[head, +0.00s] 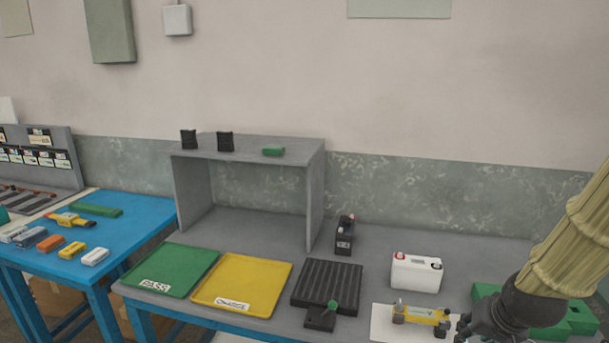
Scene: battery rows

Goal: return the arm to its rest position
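My arm, in a pale yellow sleeve (575,245), comes in from the right edge of the head view and slopes down to the left. My dark gripper (466,326) is at its lower end, low at the right over the grey bench (345,265). The fingers are small and dark, partly cut by the lower picture edge, and their opening is not clear. A yellow device (421,315) lies on a white sheet (384,322) just left of the gripper. I cannot tell whether they touch.
Green blocks (580,318) lie beside my arm. A ribbed black mat (327,284), a yellow tray (273,277) and a green tray (200,260) lie left, before a grey shelf (315,195).

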